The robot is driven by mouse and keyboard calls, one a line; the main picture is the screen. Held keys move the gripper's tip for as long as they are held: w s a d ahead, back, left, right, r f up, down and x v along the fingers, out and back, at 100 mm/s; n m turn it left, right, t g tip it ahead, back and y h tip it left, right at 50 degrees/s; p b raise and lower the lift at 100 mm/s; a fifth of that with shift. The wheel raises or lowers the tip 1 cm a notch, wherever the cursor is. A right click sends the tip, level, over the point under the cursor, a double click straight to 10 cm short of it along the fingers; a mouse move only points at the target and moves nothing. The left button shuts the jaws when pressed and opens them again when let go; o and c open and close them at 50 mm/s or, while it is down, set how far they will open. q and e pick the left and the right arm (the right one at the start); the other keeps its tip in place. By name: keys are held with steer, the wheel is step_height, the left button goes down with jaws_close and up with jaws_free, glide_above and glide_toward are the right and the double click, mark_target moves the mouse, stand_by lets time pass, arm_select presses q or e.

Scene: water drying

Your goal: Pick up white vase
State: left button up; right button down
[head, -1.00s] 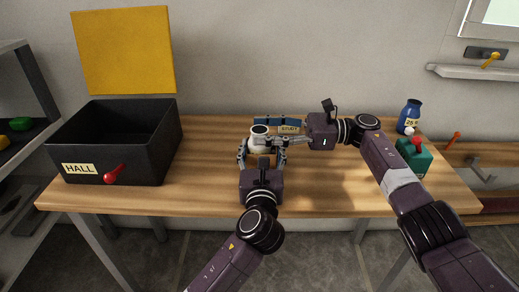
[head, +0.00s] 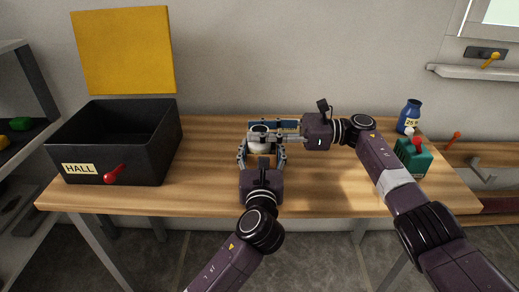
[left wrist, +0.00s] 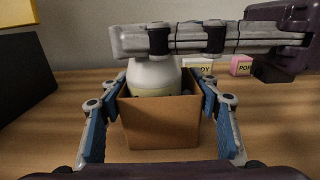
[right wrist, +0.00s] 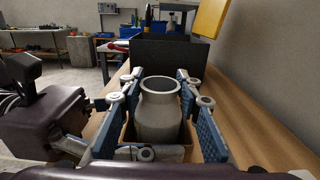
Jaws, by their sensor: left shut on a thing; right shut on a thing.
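The white vase (head: 259,130) stands upright inside a small brown cardboard box on the wooden table. It shows in the left wrist view (left wrist: 155,75) and the right wrist view (right wrist: 158,115). The box (left wrist: 160,125) is open at the top; the vase's lower part is hidden in it. My left gripper (head: 262,150) is shut on the box, one finger on each side. My right gripper (head: 265,135) reaches in from the right and is shut on the vase, its fingers on either side of the neck and shoulder.
A black bin (head: 115,150) labelled HALL stands at the left. A blue bottle (head: 409,115) and a green box (head: 413,158) stand at the right end. The table front between them is clear.

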step_height(320, 180, up, 10)
steer(key=shift+r, duration=0.1)
arm_select(q)
steer(key=o, duration=1.2)
steer(key=shift+o, duration=0.2)
steer(key=shift+s, duration=0.1)
